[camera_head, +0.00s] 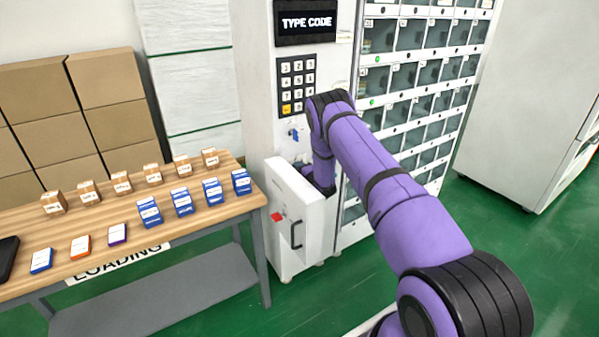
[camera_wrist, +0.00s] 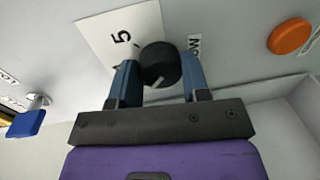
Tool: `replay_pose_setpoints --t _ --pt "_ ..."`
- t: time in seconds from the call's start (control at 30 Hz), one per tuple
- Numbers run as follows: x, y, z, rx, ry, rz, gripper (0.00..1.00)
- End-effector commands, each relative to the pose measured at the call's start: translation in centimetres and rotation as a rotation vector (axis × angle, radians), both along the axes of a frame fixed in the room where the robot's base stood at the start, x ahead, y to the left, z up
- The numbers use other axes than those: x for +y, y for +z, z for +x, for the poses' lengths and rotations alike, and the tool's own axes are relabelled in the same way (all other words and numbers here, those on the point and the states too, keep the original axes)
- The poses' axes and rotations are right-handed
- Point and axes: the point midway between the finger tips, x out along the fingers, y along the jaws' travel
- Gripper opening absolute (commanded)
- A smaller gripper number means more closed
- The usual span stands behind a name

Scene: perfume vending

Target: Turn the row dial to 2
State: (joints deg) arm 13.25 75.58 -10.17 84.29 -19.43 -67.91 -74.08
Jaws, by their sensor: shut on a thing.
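The row dial is a round black knob (camera_wrist: 160,62) in the wrist view, with a short pale mark on its lower side. It sits at the edge of a white card (camera_wrist: 110,32) showing a "5"; other numbers are not visible. A small label (camera_wrist: 194,44) reading "ROW" is beside the dial. My gripper (camera_wrist: 158,77) is shut on the dial, one blue finger on each side. In the head view my arm reaches into the machine (camera_head: 256,95) behind an open door, hiding the dial and fingertips.
The open white door (camera_head: 297,225) with a dark handle stands close to my wrist. A display (camera_head: 306,22) reads "TYPE CODE" above a keypad (camera_head: 297,86). An orange button (camera_wrist: 289,37) and a blue key (camera_wrist: 27,122) flank the dial. A table (camera_head: 200,218) holds several boxes.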

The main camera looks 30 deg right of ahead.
Motion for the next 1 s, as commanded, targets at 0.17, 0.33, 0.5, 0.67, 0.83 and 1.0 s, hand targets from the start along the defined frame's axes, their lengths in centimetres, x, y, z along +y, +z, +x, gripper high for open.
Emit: replay_pose_setpoints --t 0.17,0.33,0.5,0.67,0.83,1.0 --pt "0.05 0.00 0.01 -0.002 0.001 -0.066 0.19" --pt "0.00 0.01 0.00 -0.003 0.000 -0.094 0.19" --pt "-0.02 0.01 -0.01 -0.004 -0.001 -0.103 0.19" --pt "-0.02 -0.01 -0.01 -0.004 -0.001 -0.103 0.19" --pt "-0.01 -0.02 -0.01 -0.004 -0.001 -0.103 0.56" --pt "0.00 -0.02 -0.01 -0.004 -0.001 -0.102 0.68"
